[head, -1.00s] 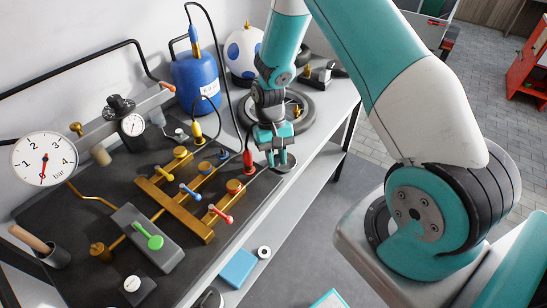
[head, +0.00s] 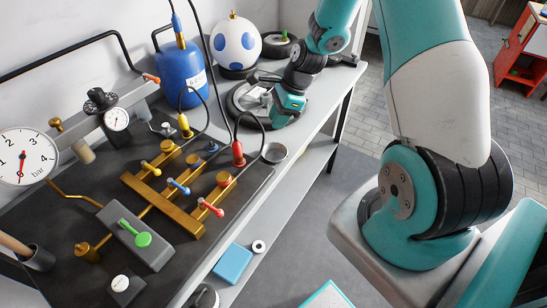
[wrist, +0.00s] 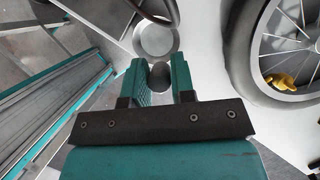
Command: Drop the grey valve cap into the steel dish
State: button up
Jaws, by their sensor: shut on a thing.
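My gripper (wrist: 160,78) is shut on the grey valve cap (wrist: 161,74), a small dark round piece between its fingertips. The steel dish (wrist: 155,38) is a round, shallow metal bowl just beyond the fingertips in the wrist view. In the head view the dish (head: 274,152) stands on the pale bench near its front edge and looks empty. My gripper (head: 279,118) is behind the dish there, beside the spoked wheel; the cap cannot be made out in that view.
The spoked wheel (wrist: 306,40) lies close to the right of my gripper in the wrist view. A red plug (head: 238,154) with a black cable stands left of the dish. A brass manifold (head: 165,203) with coloured levers and a blue cylinder (head: 182,77) are farther left.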

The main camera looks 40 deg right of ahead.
notch_tip(320, 180, down, 4)
jog(key=b, duration=0.3)
jog(key=shift+f+b, duration=0.2)
jog(key=shift+b, duration=0.15)
jog(key=shift+r, duration=0.1)
jog(key=o, duration=1)
jog(key=shift+c, duration=0.2)
jog(key=v, duration=1.7)
jog(key=shift+r, duration=0.25)
